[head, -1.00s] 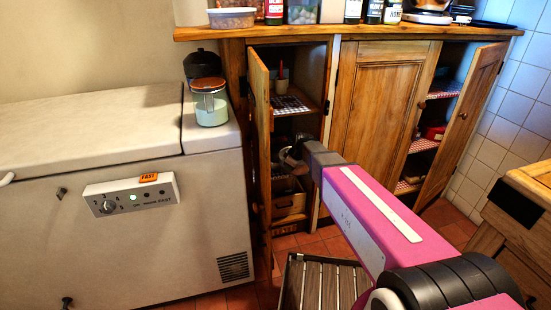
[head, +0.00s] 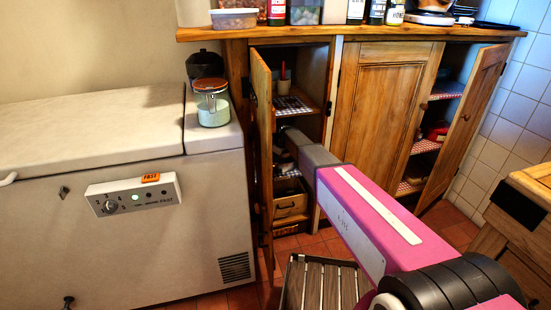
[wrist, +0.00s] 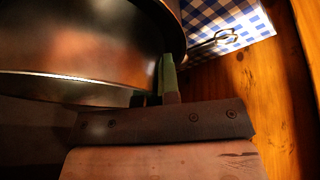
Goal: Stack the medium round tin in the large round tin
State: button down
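A large, dark, round metal vessel with a shiny curved wall (wrist: 90,85) fills the upper left of the wrist view, very close. It looks like a round tin, but I cannot tell which size. My gripper (wrist: 162,85) reaches up to its right-hand edge; one greenish finger overlaps the wall there. The other finger is mostly hidden by the vessel, so I cannot tell whether they are closed on it. In the head view my arm reaches into the open left cupboard, and the gripper is hidden inside. No second round tin is clearly visible.
A blue checked cloth (wrist: 215,22) lies on the wooden shelf (wrist: 245,75), with a dark looped handle on it. The open left cupboard door (head: 262,150) stands close beside my arm. A wooden crate (head: 290,203) sits low in the cupboard. A slatted stool (head: 322,285) stands in front.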

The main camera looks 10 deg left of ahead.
jog(key=shift+f, duration=0.6)
jog(key=shift+f, duration=0.6)
jog(key=c, duration=1.6)
grip_release()
jog(key=shift+c, duration=0.2)
jog(key=shift+r, duration=0.15)
